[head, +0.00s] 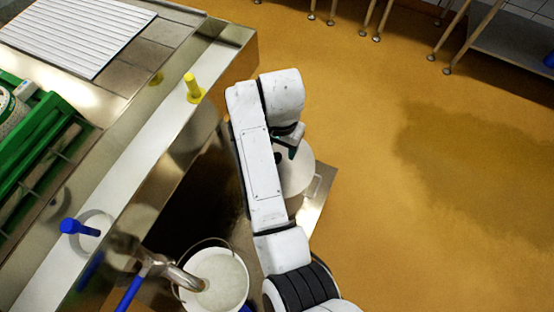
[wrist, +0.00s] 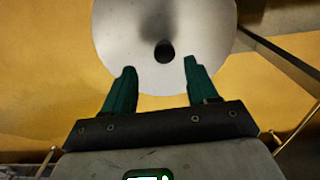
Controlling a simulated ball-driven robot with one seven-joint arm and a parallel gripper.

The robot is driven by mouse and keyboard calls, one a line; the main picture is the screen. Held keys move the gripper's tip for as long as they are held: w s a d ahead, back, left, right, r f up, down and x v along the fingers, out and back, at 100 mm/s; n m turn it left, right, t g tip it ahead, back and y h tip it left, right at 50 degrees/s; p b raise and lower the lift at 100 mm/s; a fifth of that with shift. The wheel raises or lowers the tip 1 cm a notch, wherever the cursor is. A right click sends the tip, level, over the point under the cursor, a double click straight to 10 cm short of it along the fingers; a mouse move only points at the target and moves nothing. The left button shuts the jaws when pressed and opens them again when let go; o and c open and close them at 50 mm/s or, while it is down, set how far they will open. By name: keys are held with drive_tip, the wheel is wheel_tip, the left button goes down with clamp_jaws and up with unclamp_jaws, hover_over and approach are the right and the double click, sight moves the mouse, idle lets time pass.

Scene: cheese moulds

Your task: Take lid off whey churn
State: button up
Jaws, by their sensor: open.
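The whey churn's lid (wrist: 165,20) is a pale round disc with a dark knob (wrist: 164,52) in the wrist view. In the head view the lid (head: 300,172) is partly hidden behind my white arm. My gripper (wrist: 159,66) is open, its two dark green fingers pointing toward the lid. The knob appears just beyond the fingertips, between their lines; I cannot tell the exact gap. In the head view my gripper (head: 291,148) is over the lid's far side, mostly covered by my arm. The churn's body is hidden beneath the lid.
A metal platform (head: 317,205) shows beside the lid. A white bucket (head: 218,280) of pale liquid stands nearer, under a metal spout (head: 180,275). A steel vat edge with a yellow post (head: 193,88) and blue handle (head: 80,227) lies left.

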sight(294, 175)
drive_tip(key=shift+s+a+f+b, duration=0.1)
drive_tip(key=shift+a+f+b, duration=0.05)
drive_tip(key=shift+f, duration=0.8)
drive_tip(key=shift+s+a+f+b, duration=0.1)
drive_tip(key=shift+a+f, duration=0.05)
drive_tip(key=shift+f, duration=0.75)
drive_tip(key=shift+a+f+b, duration=0.15)
drive_tip(key=shift+f, duration=0.8)
drive_tip(key=shift+c, duration=0.5)
clamp_jaws()
